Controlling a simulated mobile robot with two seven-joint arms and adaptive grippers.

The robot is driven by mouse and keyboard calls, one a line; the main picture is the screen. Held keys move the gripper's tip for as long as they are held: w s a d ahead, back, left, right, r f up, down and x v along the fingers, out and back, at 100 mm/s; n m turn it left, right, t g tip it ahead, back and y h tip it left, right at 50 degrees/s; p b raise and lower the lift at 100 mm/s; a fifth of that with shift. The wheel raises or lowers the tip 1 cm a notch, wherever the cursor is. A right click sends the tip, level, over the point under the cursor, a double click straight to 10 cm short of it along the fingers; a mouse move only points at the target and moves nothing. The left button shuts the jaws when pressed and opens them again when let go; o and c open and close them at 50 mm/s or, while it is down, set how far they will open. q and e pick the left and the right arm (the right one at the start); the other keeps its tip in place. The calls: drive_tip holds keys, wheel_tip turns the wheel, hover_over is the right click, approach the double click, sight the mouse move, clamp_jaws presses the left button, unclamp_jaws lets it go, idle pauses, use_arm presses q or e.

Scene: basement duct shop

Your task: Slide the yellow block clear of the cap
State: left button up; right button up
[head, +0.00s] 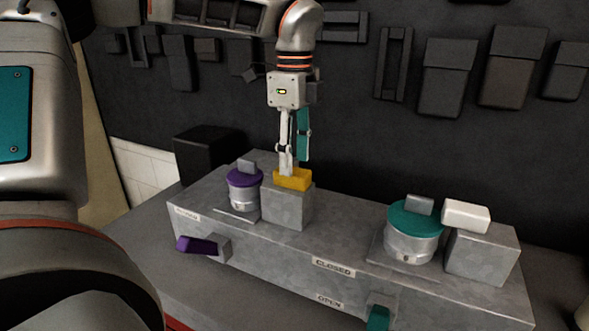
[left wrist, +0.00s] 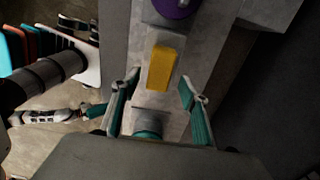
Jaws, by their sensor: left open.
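The yellow block (head: 294,180) lies on top of a grey cube (head: 287,207), right of the purple cap (head: 245,177). In the head view a narrow gap shows between block and cap. My left gripper (head: 286,158) points down at the block, its fingers partly in front of it. In the left wrist view its fingers (left wrist: 164,88) are spread wide, one on each side of the lower end of the yellow block (left wrist: 162,68). Neither finger visibly touches it. The purple cap (left wrist: 178,7) is cut off at the top there. My right gripper cannot be made out.
A teal cap (head: 415,217) stands at the right of the grey housing (head: 270,252), beside a white block (head: 465,216) on another grey cube (head: 483,253). A purple lever (head: 196,245) and a teal lever (head: 378,318) stick out in front. A dark wall rises behind.

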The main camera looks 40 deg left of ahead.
sight(295, 171)
use_arm(q)
wheel_tip(295, 171, up, 8)
idle(0.8)
